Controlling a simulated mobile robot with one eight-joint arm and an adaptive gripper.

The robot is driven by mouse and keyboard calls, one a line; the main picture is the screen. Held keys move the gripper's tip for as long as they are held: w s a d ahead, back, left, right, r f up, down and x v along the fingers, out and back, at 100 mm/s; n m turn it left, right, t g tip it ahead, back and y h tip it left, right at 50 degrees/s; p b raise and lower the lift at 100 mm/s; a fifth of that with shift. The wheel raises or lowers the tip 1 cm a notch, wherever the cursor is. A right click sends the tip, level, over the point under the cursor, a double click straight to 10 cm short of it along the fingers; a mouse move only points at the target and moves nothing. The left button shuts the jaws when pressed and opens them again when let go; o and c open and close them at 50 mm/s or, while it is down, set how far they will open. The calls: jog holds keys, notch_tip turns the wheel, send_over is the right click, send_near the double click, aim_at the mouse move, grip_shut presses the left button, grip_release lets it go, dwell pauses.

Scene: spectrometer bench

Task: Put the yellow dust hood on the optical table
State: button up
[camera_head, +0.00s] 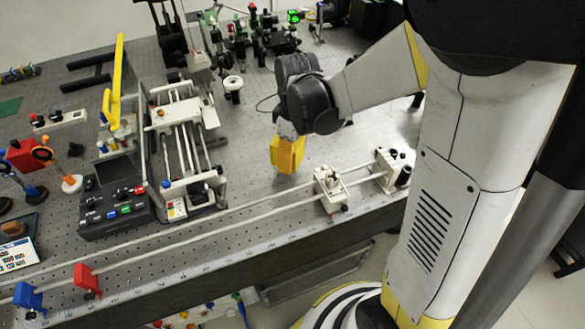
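A yellow, box-shaped thing, which looks like the yellow dust hood (288,155), is directly below the end of my arm, over the open middle of the perforated grey optical table (262,189). My gripper (287,133) is at the top of the yellow piece, below my black wrist. Its fingers cannot be made out, so I cannot tell whether they grip the piece. The piece looks upright. Whether its lower edge touches the table or hangs just above it is unclear.
A long rail (230,205) with a white carriage (331,190) runs along the table's front. Optical mounts (240,40) crowd the back. Bare table lies around the hood.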

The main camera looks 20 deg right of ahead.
jog(key=shift+f+b, duration=0.85)
jog(key=shift+f, duration=1.1)
jog(key=shift+f, duration=0.1)
jog(key=o, duration=1.1)
